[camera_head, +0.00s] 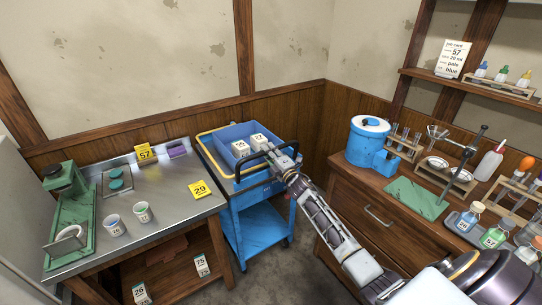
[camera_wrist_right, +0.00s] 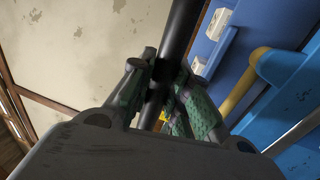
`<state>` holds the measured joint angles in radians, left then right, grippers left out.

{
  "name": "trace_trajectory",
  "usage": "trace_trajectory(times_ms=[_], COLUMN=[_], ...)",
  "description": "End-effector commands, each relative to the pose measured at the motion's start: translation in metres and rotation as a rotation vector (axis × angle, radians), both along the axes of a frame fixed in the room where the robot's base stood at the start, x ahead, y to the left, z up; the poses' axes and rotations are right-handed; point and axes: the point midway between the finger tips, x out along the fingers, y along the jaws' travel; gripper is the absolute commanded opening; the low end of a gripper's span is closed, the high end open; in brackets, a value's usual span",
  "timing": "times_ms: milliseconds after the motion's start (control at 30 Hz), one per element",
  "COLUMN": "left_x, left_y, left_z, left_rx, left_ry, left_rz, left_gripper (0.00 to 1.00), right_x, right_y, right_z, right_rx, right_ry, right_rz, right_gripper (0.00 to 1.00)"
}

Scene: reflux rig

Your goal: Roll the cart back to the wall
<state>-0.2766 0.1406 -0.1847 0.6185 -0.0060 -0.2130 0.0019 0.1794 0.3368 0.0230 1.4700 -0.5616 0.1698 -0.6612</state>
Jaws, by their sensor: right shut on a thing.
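The blue cart (camera_head: 258,228) stands between the steel table and the wooden drawer cabinet, its far end near the panelled wall (camera_head: 290,103). It has a yellow rail (camera_head: 212,158), a black push handle (camera_head: 240,169) at the near end and a lower shelf. A blue bin with white numbered boxes (camera_head: 241,149) sits on its top. My right gripper (camera_head: 276,158) is shut on the black handle. In the right wrist view the dark bar (camera_wrist_right: 181,32) runs between the green-padded fingers (camera_wrist_right: 162,88). Any gap between cart and wall is hidden. My left gripper is out of view.
The steel table (camera_head: 170,205) at left holds cups, yellow number cards and a green device. The wooden cabinet (camera_head: 345,210) at right carries a blue pot (camera_head: 366,142), racks and bottles. Both stand close beside the cart. Grey floor (camera_head: 285,270) is clear in front.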

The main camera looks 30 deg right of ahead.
Motion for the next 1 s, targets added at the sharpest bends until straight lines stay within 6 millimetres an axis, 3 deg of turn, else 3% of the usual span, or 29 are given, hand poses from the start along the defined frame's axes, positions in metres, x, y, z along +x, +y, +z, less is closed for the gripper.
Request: trace_trajectory(times_ms=[433,467,633,867,1000], left_x=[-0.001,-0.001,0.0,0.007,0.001], left_y=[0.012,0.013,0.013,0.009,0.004], left_z=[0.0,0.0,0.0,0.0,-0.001], left_rx=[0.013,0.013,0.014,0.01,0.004], left_ry=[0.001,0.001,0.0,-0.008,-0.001], left_rz=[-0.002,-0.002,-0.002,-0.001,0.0], left_gripper=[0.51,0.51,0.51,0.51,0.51], right_x=[0.004,0.004,0.004,0.004,0.003], right_y=[0.0,0.0,0.0,0.0,0.0], right_z=[0.001,0.002,0.001,0.001,0.0], right_rx=[0.0,-0.001,0.0,-0.001,0.0], right_ry=[0.0,0.0,0.0,0.001,0.001], right_rz=[-0.002,-0.002,-0.001,-0.001,-0.001], right_gripper=[0.0,0.2,0.41,0.41,0.41])
